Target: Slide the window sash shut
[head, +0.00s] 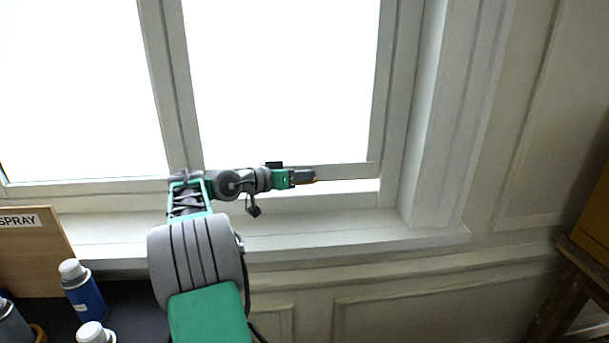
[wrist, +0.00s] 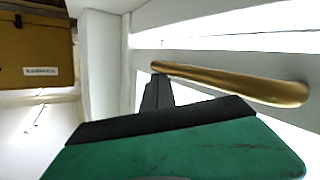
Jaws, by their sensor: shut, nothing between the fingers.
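The window sash (head: 345,172) is a pale grey frame around a bright pane, and a narrow bright strip shows between its bottom rail and the sill. My gripper (head: 312,176) is shut and empty, in front of the bottom rail and pointing right. In the wrist view, a brass bar handle (wrist: 225,82) runs along the pale rail. The shut fingers of my gripper (wrist: 160,80) are close beside the handle's left end; I cannot tell whether they touch it. In the head view the handle is mostly hidden by my gripper.
The window sill (head: 330,232) juts out below the sash. Blue spray cans (head: 85,295) with white caps stand at lower left beside a wooden board labelled SPRAY (head: 30,245). The wall (head: 530,150) at right is panelled, with wooden furniture (head: 575,270) at the far right edge.

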